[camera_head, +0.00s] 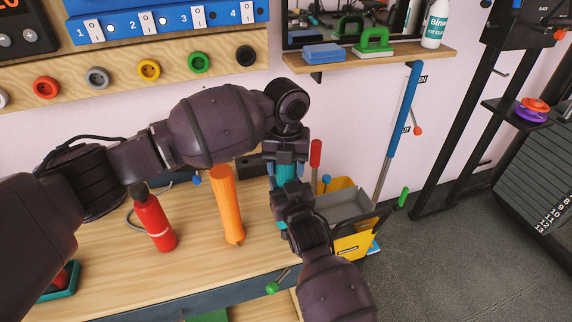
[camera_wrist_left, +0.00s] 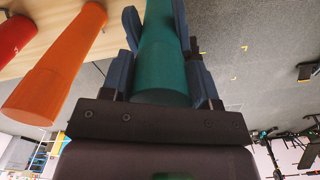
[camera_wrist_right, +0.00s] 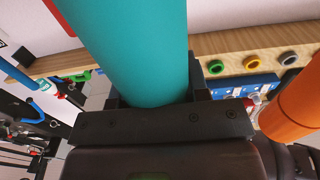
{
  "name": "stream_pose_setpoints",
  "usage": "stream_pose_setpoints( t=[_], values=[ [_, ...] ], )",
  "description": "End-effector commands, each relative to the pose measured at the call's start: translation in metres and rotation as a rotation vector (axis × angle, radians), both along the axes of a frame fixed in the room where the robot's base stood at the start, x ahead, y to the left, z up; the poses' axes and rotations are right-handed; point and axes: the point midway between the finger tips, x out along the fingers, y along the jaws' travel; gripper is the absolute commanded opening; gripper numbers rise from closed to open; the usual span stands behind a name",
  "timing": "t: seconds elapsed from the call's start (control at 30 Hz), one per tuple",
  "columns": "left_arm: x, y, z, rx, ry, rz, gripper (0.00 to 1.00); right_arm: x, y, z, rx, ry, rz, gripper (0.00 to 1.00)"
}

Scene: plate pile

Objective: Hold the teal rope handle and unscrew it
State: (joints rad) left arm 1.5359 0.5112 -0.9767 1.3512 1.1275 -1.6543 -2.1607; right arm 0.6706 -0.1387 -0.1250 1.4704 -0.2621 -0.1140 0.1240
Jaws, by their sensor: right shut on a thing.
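The teal rope handle (camera_head: 287,173) stands upright at the front right of the wooden bench, largely hidden by my grippers. My left gripper (camera_head: 285,168) comes down from above with its fingers on both sides of the handle. In the left wrist view the teal handle (camera_wrist_left: 163,60) lies between its blue fingers; whether they press on it is unclear. My right gripper (camera_head: 288,208) is shut on the handle lower down. In the right wrist view the teal handle (camera_wrist_right: 135,45) fills the middle, between the fingers.
An orange handle (camera_head: 229,205) and a red bottle (camera_head: 154,222) stand left of the grippers on the bench (camera_head: 190,262). A grey and yellow bin (camera_head: 352,240) and a blue pole (camera_head: 400,130) are at the right.

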Motion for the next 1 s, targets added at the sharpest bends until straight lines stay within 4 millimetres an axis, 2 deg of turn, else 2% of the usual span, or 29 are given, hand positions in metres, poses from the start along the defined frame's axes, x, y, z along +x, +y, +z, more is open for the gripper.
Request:
stream_pose_setpoints(
  t=[0.03, 0.17, 0.2, 0.37, 0.73, 1.0],
  values=[
    [0.0001, 0.0002, -0.0001, 0.001, 0.000, 0.000, 0.46, -0.0001, -0.0003, -0.0009, 0.000, 0.002, 0.000, 0.00],
    [0.0001, 0.0004, -0.0001, 0.001, 0.000, 0.000, 0.26, -0.0001, -0.0003, -0.0009, 0.001, 0.003, -0.001, 0.00],
    [0.0001, 0.0004, -0.0001, 0.001, 0.000, 0.001, 0.24, -0.0001, -0.0003, -0.0009, 0.001, 0.003, -0.001, 0.00],
    [-0.0001, 0.0005, -0.0005, 0.001, 0.002, 0.072, 0.24, 0.0000, -0.0005, -0.0009, 0.001, 0.003, -0.001, 0.00],
    [-0.0001, 0.0008, -0.0003, 0.002, 0.002, 0.523, 0.24, 0.0001, -0.0008, -0.0010, 0.002, 0.003, -0.001, 0.00],
    [0.0003, 0.0013, 0.0002, 0.002, 0.001, 0.591, 0.24, 0.0001, -0.0011, -0.0010, 0.003, 0.003, -0.002, 0.00]
  ],
)
